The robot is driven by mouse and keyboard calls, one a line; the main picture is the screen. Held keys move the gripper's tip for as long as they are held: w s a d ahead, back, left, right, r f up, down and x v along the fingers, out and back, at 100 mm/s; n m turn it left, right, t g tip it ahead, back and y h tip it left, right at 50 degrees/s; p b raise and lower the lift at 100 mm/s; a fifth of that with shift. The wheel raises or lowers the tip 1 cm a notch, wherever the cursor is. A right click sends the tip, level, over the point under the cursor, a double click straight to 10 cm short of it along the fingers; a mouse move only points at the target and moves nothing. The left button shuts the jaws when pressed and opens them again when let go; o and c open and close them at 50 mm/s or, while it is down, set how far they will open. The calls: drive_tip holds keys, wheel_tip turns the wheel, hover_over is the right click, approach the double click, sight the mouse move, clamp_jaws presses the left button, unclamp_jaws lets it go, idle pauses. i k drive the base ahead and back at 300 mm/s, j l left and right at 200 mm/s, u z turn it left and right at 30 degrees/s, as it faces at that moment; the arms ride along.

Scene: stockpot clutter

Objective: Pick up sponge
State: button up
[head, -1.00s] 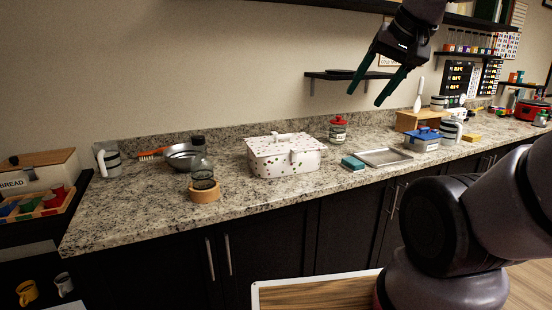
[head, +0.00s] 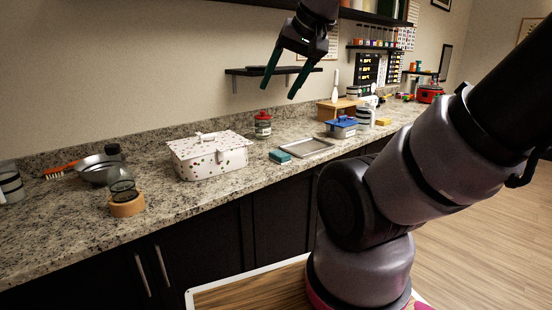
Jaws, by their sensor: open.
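A teal sponge (head: 280,157) lies on the granite countertop, between the white speckled box and a shallow metal tray. A small yellow block (head: 383,122), which may be another sponge, lies farther right on the counter. My gripper (head: 277,92) hangs high above the back of the counter, in front of the wall shelf, with its two teal-tipped fingers spread apart and nothing between them. It is well above the teal sponge and apart from it.
The speckled box (head: 208,155) stands left of the sponge and a red-lidded jar (head: 263,125) behind it. The metal tray (head: 306,148) is close on its right. A blue container (head: 341,127) stands beyond. A wall shelf (head: 270,70) juts out behind my gripper.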

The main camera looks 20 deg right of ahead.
sight(278, 157)
drive_tip(key=i+z, duration=0.75)
drive_tip(key=i+j+z, duration=0.1)
drive_tip(key=z, duration=0.3)
drive_tip(key=i+j, duration=0.05)
drive_tip(key=i, duration=0.05)
